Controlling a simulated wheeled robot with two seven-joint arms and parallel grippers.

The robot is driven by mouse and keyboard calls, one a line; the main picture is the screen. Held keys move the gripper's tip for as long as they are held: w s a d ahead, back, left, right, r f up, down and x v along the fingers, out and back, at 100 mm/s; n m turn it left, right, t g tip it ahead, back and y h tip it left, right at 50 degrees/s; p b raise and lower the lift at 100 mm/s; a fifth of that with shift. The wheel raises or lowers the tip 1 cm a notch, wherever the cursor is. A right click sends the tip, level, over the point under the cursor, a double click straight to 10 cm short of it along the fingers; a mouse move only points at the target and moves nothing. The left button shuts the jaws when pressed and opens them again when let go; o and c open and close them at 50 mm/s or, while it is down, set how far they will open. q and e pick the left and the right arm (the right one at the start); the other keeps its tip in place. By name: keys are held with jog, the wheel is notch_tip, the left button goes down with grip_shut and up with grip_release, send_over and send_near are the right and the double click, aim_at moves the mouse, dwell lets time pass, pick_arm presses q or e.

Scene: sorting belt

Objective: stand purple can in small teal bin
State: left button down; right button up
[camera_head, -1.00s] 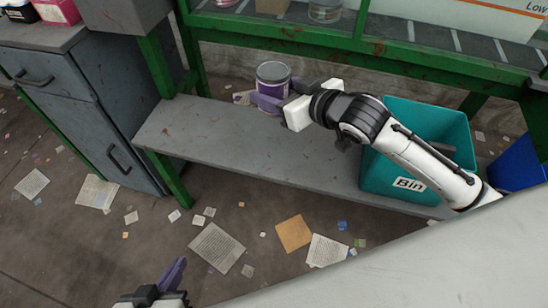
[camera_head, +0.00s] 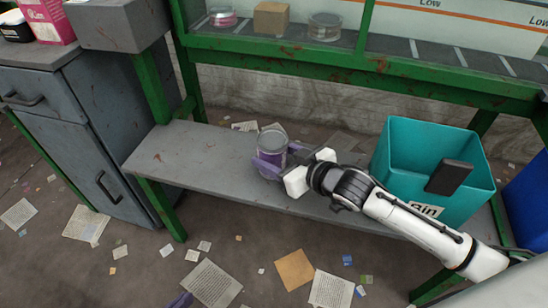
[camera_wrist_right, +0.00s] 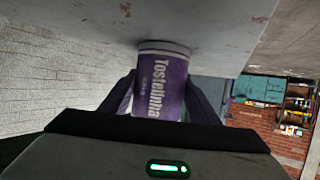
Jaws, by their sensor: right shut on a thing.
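The purple can (camera_head: 272,152) with a grey lid is upright on the grey shelf, at its back edge. My right gripper (camera_head: 270,163) is shut around its sides. In the right wrist view the can (camera_wrist_right: 160,82) sits between both fingers, with its lettering facing the camera and one end at the grey surface.
A blue bin (camera_head: 527,205) is at the far right. Green frame posts (camera_head: 160,207) border the grey shelf (camera_head: 200,150). Shelf left of the can is clear.

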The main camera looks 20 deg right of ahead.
jog(key=o, duration=1)
jog(key=shift+f, duration=0.1)
